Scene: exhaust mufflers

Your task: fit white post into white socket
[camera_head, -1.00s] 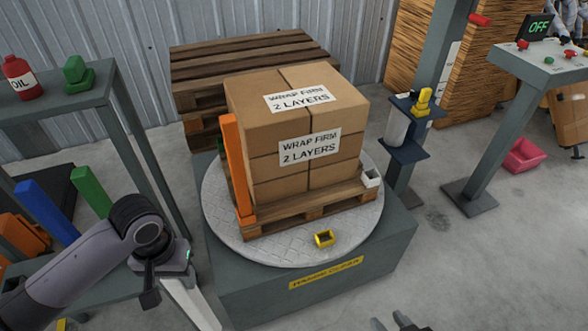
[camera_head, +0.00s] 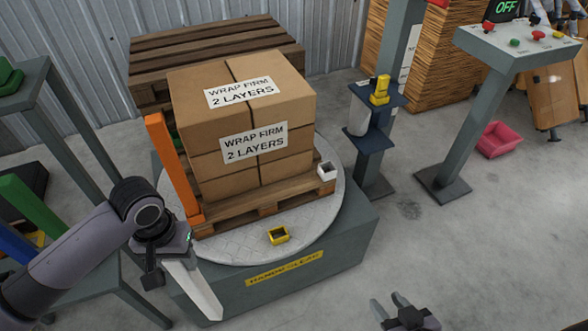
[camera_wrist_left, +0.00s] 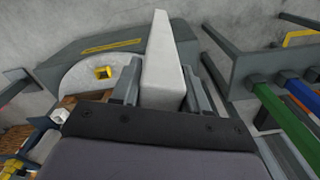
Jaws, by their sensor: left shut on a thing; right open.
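My left gripper (camera_head: 170,258) is shut on the white post (camera_head: 194,287). The post points down and toward the right, in front of the turntable. In the left wrist view the post (camera_wrist_left: 163,62) sticks out between the two fingers (camera_wrist_left: 160,90). The white socket (camera_head: 327,172) is a small square open-topped holder at the right corner of the pallet on the turntable. It appears at the left of the wrist view (camera_wrist_left: 59,116). The post is apart from it. My right gripper (camera_head: 402,316) is open and empty at the bottom edge.
An orange post (camera_head: 174,168) stands at the pallet's left corner, beside the stacked boxes (camera_head: 240,115). An empty yellow socket (camera_head: 278,236) sits at the turntable's front. Green (camera_head: 30,208) and blue posts stand at left.

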